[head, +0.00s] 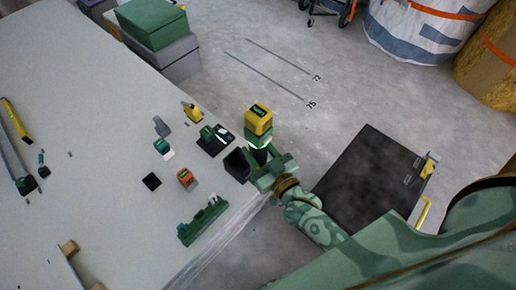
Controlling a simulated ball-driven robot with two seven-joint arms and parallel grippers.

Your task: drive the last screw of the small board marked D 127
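My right gripper (262,166), on the green patterned arm from the lower right, is at the table's right edge. It appears shut around the dark body of a power driver (258,119) with a yellow block on top and a lit green ring. A dark part beside the gripper hangs over the table edge; the driver's tip cannot be made out. No board with a readable D 127 mark shows, and no screw can be made out. My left gripper is not in view.
The pale table (95,120) holds a green rack (203,220), an orange-and-grey block (187,179), a dark green device (214,139) and a yellow-black tool (17,120). Stacked boxes (155,30) stand at the back. A black platform (368,180) lies on the floor at right.

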